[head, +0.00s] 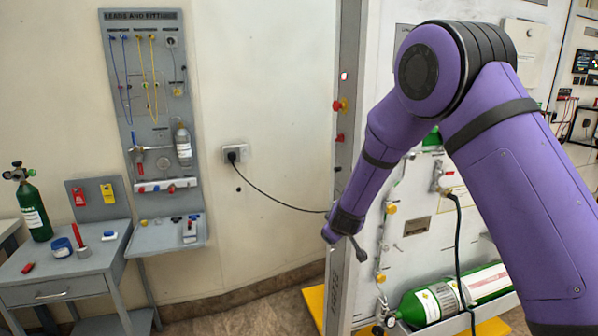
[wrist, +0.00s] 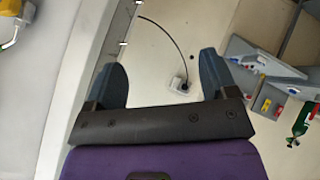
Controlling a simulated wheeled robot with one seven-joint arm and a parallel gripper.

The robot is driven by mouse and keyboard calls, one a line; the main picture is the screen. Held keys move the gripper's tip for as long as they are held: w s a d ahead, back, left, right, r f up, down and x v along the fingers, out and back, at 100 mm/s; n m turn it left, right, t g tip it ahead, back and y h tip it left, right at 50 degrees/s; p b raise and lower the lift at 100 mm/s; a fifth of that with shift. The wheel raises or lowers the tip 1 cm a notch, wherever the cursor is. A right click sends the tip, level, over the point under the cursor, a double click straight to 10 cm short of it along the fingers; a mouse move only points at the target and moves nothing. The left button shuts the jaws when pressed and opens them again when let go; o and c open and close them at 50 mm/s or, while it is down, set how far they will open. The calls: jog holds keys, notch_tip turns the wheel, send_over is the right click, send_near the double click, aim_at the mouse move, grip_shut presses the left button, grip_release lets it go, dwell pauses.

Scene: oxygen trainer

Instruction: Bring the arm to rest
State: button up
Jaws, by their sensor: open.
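My purple arm fills the right half of the head view, bent at the elbow, with its forearm reaching down and left. My gripper (head: 345,247) hangs at the end of it, in front of the grey upright post (head: 346,125). In the wrist view my gripper (wrist: 162,78) shows two dark fingers spread wide apart. Nothing is between them except the distant wall and a socket with a black cable behind. I cannot tell whether the gripper touches the post.
A trainer panel (head: 425,215) stands close behind my arm, with green cylinders (head: 445,300) on a low shelf. At left are a wall board (head: 150,100) with leads and a grey bench (head: 60,262) with a green bottle (head: 33,212). A wall socket (head: 235,153) feeds a black cable (head: 275,197). The floor between is clear.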

jog(key=s+d+r+m+g+y, duration=0.15)
jog(key=s+d+r, duration=0.35)
jog(key=s+r, duration=0.55)
jog(key=s+d+r+m+g+y, duration=0.15)
jog(key=s+d+r, duration=0.5)
jog(key=r, duration=0.65)
jog(key=s+d+r+m+h, duration=0.1)
jog(key=s+d, duration=0.1)
jog(key=s, duration=0.7)
jog(key=s+d+r+m+g+h, duration=0.1)
jog(key=s+d+m, duration=0.1)
jog(key=s, duration=0.8)
jog(key=s+d+r+m+h, duration=0.1)
jog(key=s+d+r+m, duration=0.1)
jog(key=s, duration=0.8)
jog(key=shift+s+d, duration=0.2)
jog(key=shift+d, duration=0.55)
